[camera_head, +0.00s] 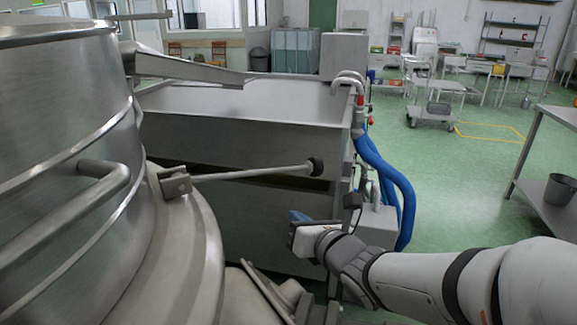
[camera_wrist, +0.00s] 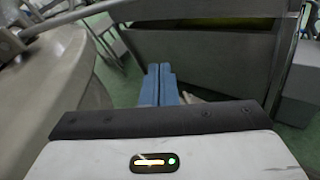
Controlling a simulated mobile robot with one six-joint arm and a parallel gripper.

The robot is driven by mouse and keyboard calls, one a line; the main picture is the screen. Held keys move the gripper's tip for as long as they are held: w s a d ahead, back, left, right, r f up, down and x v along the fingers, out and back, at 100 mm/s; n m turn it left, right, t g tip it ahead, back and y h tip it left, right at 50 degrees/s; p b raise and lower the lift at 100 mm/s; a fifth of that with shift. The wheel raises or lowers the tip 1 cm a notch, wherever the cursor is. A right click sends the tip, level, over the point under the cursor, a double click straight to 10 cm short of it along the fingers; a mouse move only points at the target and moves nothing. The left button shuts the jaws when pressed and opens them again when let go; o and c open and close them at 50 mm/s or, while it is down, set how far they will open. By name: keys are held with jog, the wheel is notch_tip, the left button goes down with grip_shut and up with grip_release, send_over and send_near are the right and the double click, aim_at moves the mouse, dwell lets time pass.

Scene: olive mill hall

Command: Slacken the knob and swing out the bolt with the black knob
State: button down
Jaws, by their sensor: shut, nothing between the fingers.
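The swing bolt (camera_head: 250,173) is a thin metal rod that sticks out nearly level to the right from a small bracket (camera_head: 174,182) on the steel vessel's side. Its black knob (camera_head: 316,167) is at the free end, in front of the steel trough. My gripper (camera_head: 297,216) is below the knob and slightly left of it, apart from it, with its blue fingers pointing left. In the wrist view the blue fingers (camera_wrist: 158,84) are together with nothing between them. I cannot make out the knob in the wrist view.
The large steel vessel (camera_head: 60,110) with a curved handle (camera_head: 75,215) fills the left. An open steel trough (camera_head: 250,135) stands behind the bolt. Blue hoses (camera_head: 395,180) hang at its right end. A metal table (camera_head: 550,175) with a bucket is at right; green floor between is clear.

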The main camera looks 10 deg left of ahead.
aim_at(252, 173)
jog(key=w+a+r+n+y+p, duration=0.1)
jog(key=w+a+r+n+p, duration=0.1)
jog(key=w+a+p, duration=0.3)
jog(key=shift+w+a+r, duration=0.75)
jog(key=shift+w+r, duration=0.1)
jog(key=shift+w, duration=0.15)
jog(key=shift+f+b, duration=0.1)
jog(key=shift+b, duration=0.5)
jog(key=shift+b, duration=0.65)
